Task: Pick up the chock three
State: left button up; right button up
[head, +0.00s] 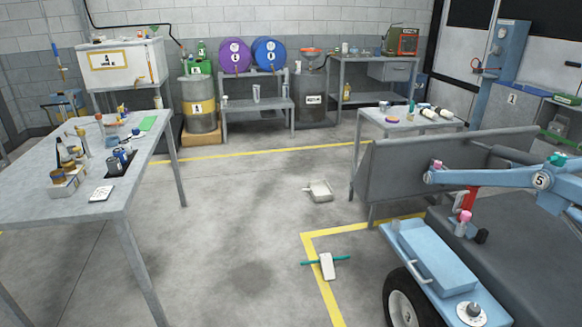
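No object that I can clearly identify as chock three shows in the head view. A small pale block-like thing with a teal bar across it (327,266) lies on the floor on the yellow line, near the vehicle wheel. A pale grey tray-like thing (320,191) lies on the floor farther back. Both are too small for me to read any number on them. Neither of my grippers is in view.
A grey table (35,207) with cans and tools stands at left. A blue vehicle or lift with a wheel (407,305) and an arm marked 5 (480,178) fills the right. A grey bench (420,127) stands behind it. The middle floor is largely clear.

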aim_at(326, 261)
jog(key=i+j+u, duration=0.1)
jog(key=i+u, duration=0.3)
jog(key=i, duration=1.55)
